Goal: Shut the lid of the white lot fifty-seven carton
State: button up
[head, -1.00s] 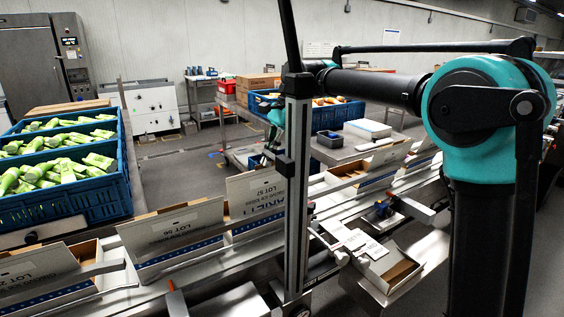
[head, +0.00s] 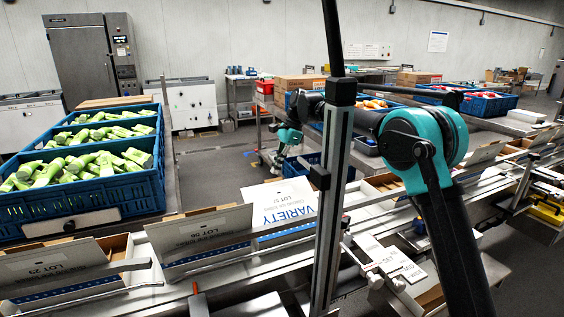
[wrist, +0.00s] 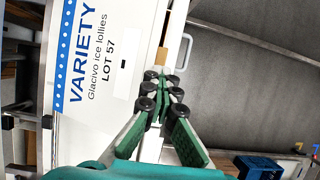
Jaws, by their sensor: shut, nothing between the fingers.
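The white lot fifty-seven carton's lid (head: 270,200) is raised in the head view, with large blue VARIETY print and a blue dotted strip. Its exact tilt is hard to judge. In the wrist view the lid's printed face (wrist: 105,60) fills the upper left, reading VARIETY and LOT 57. My gripper (wrist: 158,88) is shut and empty, its fingertips overlapping the lid's right edge in the picture; I cannot tell if they touch it. In the head view my gripper (head: 275,163) shows small, just beyond the lid. The carton's inside is hidden.
Cartons with raised lids, LOT 56 (head: 205,238) and LOT 25 (head: 55,268), stand to the left on the conveyor line. Blue crates (head: 75,205) of green lollies stand behind them. A grey upright post (head: 333,200) cuts across the view. Open floor (head: 215,165) lies beyond the line.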

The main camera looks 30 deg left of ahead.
jog(key=o, duration=0.5)
jog(key=shift+s+d+r, duration=0.1)
jog(key=shift+r, duration=0.05)
jog(key=shift+c, duration=0.2)
jog(key=shift+r, duration=0.1)
jog(key=v, duration=1.1)
jog(key=shift+r, duration=0.4)
